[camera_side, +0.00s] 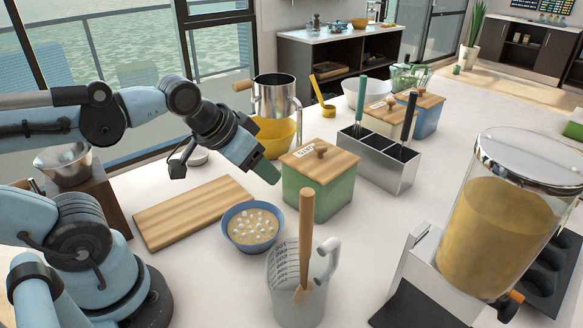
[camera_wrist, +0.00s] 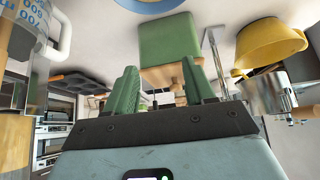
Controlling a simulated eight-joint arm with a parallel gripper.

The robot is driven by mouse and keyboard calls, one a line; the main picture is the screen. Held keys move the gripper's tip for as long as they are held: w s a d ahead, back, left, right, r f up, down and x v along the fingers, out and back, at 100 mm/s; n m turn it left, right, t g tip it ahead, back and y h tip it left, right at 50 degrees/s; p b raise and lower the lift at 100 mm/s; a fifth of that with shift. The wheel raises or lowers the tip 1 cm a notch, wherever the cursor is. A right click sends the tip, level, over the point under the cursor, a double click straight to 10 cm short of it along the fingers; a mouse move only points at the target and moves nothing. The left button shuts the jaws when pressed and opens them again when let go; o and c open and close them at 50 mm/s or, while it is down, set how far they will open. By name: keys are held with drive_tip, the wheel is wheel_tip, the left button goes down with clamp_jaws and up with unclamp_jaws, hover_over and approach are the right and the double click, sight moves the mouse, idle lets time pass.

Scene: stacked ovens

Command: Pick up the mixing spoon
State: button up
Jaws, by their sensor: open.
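A wooden mixing spoon (camera_side: 306,235) stands upright, slightly tilted, in a clear measuring jug (camera_side: 283,300) at the front middle of the side view. Its handle sticks up above the rim, and its lower end is partly hidden by the jug. My gripper (camera_side: 266,171) is above the counter, just left of the green box and well behind the jug. Its green fingers are spread apart with nothing between them in the wrist view (camera_wrist: 158,75).
A green box (camera_side: 318,192) with a wooden lid stands close to my gripper. A blue bowl (camera_side: 237,243) and a cutting board (camera_side: 170,225) lie to the left. A yellow bowl (camera_side: 275,145) and metal pot (camera_side: 275,97) stand behind. A large dispenser (camera_side: 500,225) stands at right.

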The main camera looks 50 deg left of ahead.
wheel_tip(320, 180, up, 19)
drive_tip(key=m+g+h, duration=0.2)
drive_tip(key=m+g, duration=0.2)
drive_tip(key=m, duration=0.3)
hover_over(311, 216)
drive_tip(key=s+a, duration=0.3)
wheel_tip(311, 216, down, 5)
drive_tip(key=shift+t+h, duration=0.3)
drive_tip(key=shift+a+x, duration=0.2)
drive_tip(key=shift+x, duration=5.9)
drive_tip(key=shift+f, duration=0.1)
clamp_jaws()
